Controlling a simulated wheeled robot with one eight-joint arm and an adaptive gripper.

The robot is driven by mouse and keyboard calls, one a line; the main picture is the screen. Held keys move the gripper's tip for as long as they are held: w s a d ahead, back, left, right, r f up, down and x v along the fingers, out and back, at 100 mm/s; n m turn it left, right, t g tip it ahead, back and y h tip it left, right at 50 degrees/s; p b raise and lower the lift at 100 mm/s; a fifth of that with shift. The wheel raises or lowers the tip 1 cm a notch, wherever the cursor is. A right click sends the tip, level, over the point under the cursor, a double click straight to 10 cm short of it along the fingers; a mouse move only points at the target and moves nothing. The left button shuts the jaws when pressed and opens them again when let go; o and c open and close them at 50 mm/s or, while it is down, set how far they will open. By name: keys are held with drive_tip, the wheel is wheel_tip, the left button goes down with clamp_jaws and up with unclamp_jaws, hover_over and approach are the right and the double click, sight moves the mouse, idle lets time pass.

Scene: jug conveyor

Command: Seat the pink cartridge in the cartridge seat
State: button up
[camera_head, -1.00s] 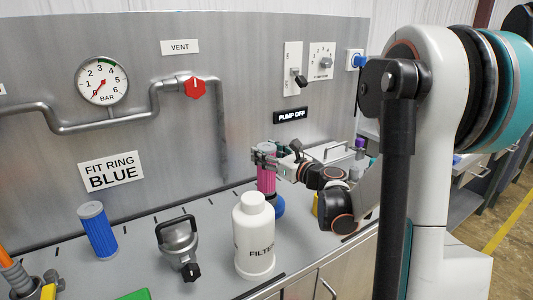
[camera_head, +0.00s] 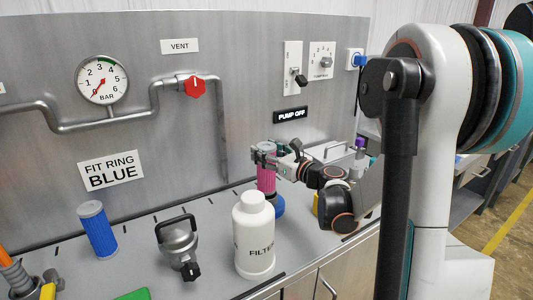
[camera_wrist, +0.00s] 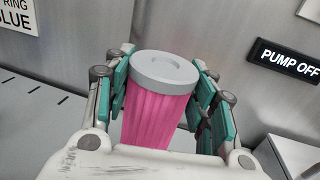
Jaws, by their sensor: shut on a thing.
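The pink cartridge (camera_head: 266,179), ribbed with a grey cap, stands upright in my gripper (camera_head: 265,157). In the wrist view the gripper (camera_wrist: 163,85) has its teal-padded fingers shut on both sides of the cartridge (camera_wrist: 155,118), just below the cap. The cartridge's lower end is hidden in the wrist view. In the head view a rounded blue thing (camera_head: 279,208) shows at its lower end, partly behind the white bottle. I cannot tell whether this is the cartridge seat, or whether the cartridge touches it.
The white FILTER bottle (camera_head: 254,237) stands just in front of the cartridge. A metal housing with a handle (camera_head: 178,243) and a blue cartridge (camera_head: 98,230) stand to the left. The steel back panel (camera_head: 230,90) carries a gauge, a red valve and a PUMP OFF sign (camera_head: 291,115).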

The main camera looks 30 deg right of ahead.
drive_tip(key=shift+f+b, duration=1.75)
drive_tip(key=shift+f, duration=0.3)
idle(0.5)
drive_tip(key=o, duration=1.5)
drive_tip(key=v, duration=1.2)
